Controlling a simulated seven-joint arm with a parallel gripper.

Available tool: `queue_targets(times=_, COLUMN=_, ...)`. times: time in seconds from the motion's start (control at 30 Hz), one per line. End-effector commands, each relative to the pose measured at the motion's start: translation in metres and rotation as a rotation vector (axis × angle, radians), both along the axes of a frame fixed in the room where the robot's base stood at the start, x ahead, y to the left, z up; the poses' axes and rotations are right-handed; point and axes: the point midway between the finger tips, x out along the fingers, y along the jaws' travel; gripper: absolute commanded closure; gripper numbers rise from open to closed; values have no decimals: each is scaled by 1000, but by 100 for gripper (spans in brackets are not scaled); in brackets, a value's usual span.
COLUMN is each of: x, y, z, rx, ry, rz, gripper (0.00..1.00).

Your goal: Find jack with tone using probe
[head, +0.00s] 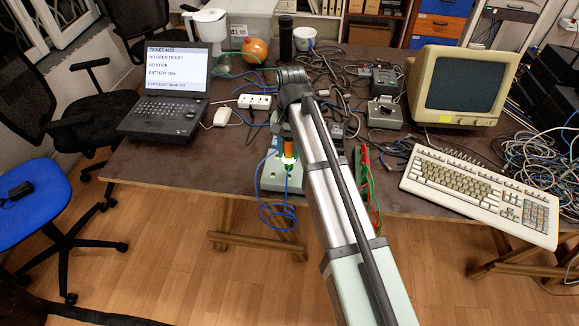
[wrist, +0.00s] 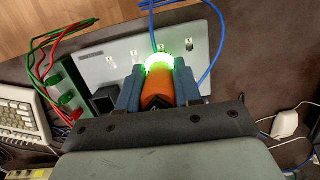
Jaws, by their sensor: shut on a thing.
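My gripper (wrist: 157,76) is shut on an orange probe (wrist: 158,92) in the wrist view, one blue finger on each side. The probe's tip glows green-white over the pale jack panel (wrist: 115,62). Several small jacks show in a row on the panel; the glow hides what lies under the tip, and I cannot tell whether it touches. A blue cable (wrist: 152,25) runs up from near the tip, and another loops at right. In the head view the probe (head: 289,150) shows beside my arm, above the panel (head: 270,177), which is partly hidden.
A green block (wrist: 68,88) with red and green leads stands left of the panel in the wrist view. In the head view, a laptop (head: 170,105) and mouse (head: 222,116) are at left, a keyboard (head: 470,190) and monitor (head: 463,85) at right. Cables clutter the table's back.

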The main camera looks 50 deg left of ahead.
Motion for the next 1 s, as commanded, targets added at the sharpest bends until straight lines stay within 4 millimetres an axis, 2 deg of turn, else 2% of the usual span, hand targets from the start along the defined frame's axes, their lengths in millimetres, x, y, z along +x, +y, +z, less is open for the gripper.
queue_targets(times=0.2, x=0, y=0, z=15, rx=1, ry=0, rz=0, gripper=88)
queue_targets(times=0.53, x=2, y=-2, z=15, rx=0, ry=0, rz=-1, gripper=88)
queue_targets(times=0.83, x=31, y=-32, z=13, rx=1, ry=1, rz=-2, gripper=88)
queue_targets(times=1.0, x=36, y=-36, z=10, rx=2, ry=1, rz=1, gripper=88)
